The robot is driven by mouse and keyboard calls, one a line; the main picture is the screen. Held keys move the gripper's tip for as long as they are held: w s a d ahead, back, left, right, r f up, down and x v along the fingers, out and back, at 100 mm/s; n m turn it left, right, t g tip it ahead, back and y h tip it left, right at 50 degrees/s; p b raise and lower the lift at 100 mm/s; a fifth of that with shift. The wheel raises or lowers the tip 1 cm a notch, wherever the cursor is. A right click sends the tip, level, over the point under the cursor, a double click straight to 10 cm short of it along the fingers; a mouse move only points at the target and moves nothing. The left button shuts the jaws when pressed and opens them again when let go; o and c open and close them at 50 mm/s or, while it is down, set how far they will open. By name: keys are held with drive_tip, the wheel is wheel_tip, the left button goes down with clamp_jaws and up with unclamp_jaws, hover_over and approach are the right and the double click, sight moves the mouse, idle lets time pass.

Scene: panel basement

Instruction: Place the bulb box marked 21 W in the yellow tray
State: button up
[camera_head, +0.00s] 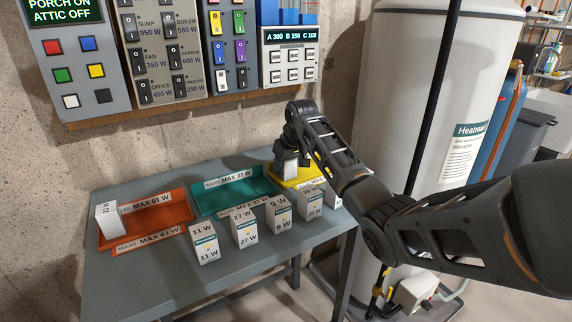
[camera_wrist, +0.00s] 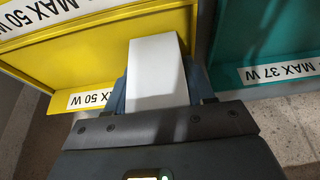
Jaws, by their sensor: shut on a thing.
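My gripper (camera_head: 291,160) is shut on a white bulb box (camera_head: 290,170). The box is over the yellow tray (camera_head: 318,181) at the back right of the table. In the wrist view the white box (camera_wrist: 158,72) sits between the fingers, over the yellow tray (camera_wrist: 90,45), labelled MAX 50 W. No marking shows on the visible faces of the held box, so I cannot read its wattage. I cannot tell whether it touches the tray floor.
A teal tray (camera_head: 214,198) marked MAX 37 W is left of the yellow one. An orange tray (camera_head: 165,217) marked MAX 61 W holds an upright box (camera_head: 107,222). Boxes marked 11 W (camera_head: 204,243), 27 W (camera_head: 244,229) and 9 W (camera_head: 278,214) stand along the front, with others rightward.

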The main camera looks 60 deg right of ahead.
drive_tip(key=shift+f, duration=0.1)
drive_tip(key=o, duration=0.7)
drive_tip(key=shift+o, duration=0.2)
drive_tip(key=shift+a+r, duration=0.1)
drive_tip(key=shift+r, duration=0.4)
drive_tip(key=v, duration=1.1)
drive_tip(key=shift+s+b, duration=0.15)
drive_tip(key=shift+b, duration=0.2)
drive_tip(key=shift+r, duration=0.1)
